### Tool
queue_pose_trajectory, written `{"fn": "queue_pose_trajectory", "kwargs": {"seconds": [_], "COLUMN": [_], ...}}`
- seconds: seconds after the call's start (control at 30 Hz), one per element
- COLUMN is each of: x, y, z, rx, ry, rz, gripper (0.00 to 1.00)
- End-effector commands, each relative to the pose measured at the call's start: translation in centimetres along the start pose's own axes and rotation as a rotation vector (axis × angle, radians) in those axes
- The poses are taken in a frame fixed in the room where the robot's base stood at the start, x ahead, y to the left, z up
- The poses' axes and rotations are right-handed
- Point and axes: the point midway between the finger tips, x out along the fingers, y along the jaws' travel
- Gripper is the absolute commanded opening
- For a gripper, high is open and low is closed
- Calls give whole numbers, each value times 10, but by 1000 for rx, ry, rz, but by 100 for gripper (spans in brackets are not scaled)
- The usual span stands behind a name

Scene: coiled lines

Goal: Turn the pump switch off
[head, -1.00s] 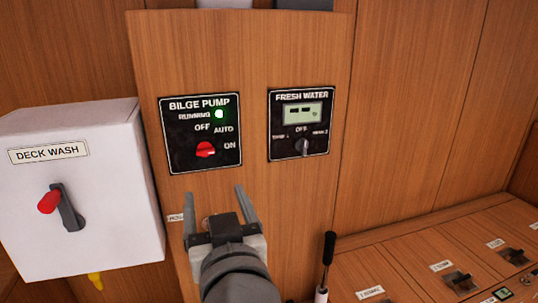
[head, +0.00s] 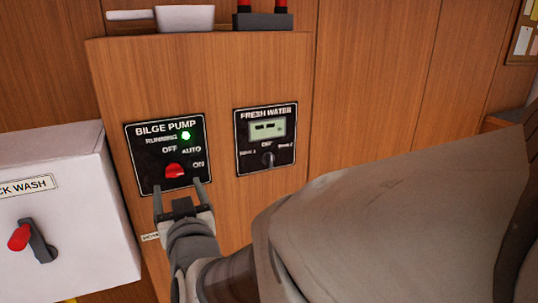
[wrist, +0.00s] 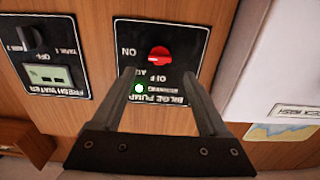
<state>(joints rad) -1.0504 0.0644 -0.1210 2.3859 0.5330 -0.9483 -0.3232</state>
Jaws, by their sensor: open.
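The bilge pump panel (head: 140,181) is a black plate on the wooden cabinet, with the labels OFF, AUTO and ON. Its pump switch (head: 175,171) is a red rotary knob, and the green running light (head: 186,135) is lit. Which label the knob points at is hard to tell. My gripper (head: 178,186) is open and empty, just below the knob in the head view, one finger to each side. In the wrist view, which shows the panel upside down, the red knob (wrist: 159,55) appears between and beyond the fingertips (wrist: 160,76). I see no contact.
A fresh water panel (head: 242,168) with a small display and dark knob is right of the pump panel. A white deck wash box (head: 80,235) with a red-handled lever (head: 20,237) juts out at left. My arm covers much of the lower right.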

Motion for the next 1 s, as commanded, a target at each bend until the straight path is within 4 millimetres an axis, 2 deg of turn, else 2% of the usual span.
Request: {"fn": "queue_pose_trajectory", "kwargs": {"seconds": [0.1,0.3,0.5,0.77,0.87,1.0], "x": [25,53,64,65,65,65], "y": [0,1,0,0,0,0], "z": [0,0,0,0,0,0], "rx": [-1,0,0,0,0,0], "ry": [0,-1,0,-1,-1,0], "rz": [2,2,1,0,0,0], "gripper": [78,78,78,78,63,38]}}
